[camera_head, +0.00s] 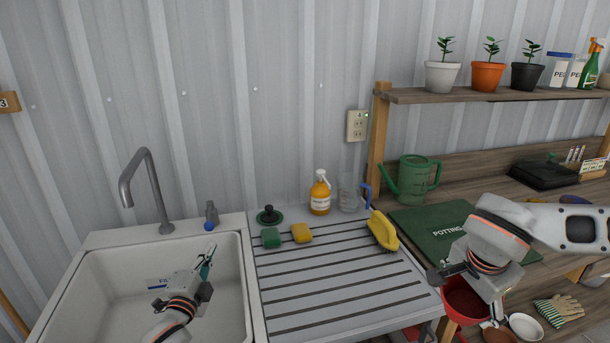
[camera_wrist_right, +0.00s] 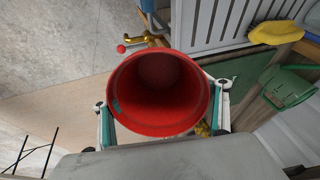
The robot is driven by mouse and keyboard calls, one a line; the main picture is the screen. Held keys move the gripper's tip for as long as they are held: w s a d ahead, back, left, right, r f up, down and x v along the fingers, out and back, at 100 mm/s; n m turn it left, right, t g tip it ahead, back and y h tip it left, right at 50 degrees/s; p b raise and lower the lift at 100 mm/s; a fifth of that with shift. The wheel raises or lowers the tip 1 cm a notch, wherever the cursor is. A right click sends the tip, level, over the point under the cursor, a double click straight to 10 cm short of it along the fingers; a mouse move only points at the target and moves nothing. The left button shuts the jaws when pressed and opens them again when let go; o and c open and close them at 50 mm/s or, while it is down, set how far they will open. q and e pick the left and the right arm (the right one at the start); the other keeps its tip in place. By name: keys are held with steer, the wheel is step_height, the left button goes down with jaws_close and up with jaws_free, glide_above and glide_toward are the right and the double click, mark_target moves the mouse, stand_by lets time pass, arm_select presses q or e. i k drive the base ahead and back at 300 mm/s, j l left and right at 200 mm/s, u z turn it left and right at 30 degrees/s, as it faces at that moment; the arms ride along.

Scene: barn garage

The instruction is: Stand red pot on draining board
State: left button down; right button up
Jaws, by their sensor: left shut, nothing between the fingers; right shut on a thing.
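The red pot (camera_head: 463,303) is below my right gripper (camera_head: 468,281), beside the front right corner of the draining board and apart from its surface. In the right wrist view the red pot (camera_wrist_right: 160,93) shows its open mouth, between the two fingers of my right gripper (camera_wrist_right: 164,112), which is shut on it. The draining board (camera_head: 330,287) is a grey grooved surface right of the sink; its edge also shows in the right wrist view (camera_wrist_right: 212,32). My left gripper (camera_head: 206,262) is shut and empty over the sink basin.
The sink (camera_head: 115,283) is left; a green mat (camera_head: 433,225) and watering can (camera_head: 411,180) are right.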

mark_target(353, 280)
steer(key=k+j, duration=0.1)
steer(key=k, duration=0.9)
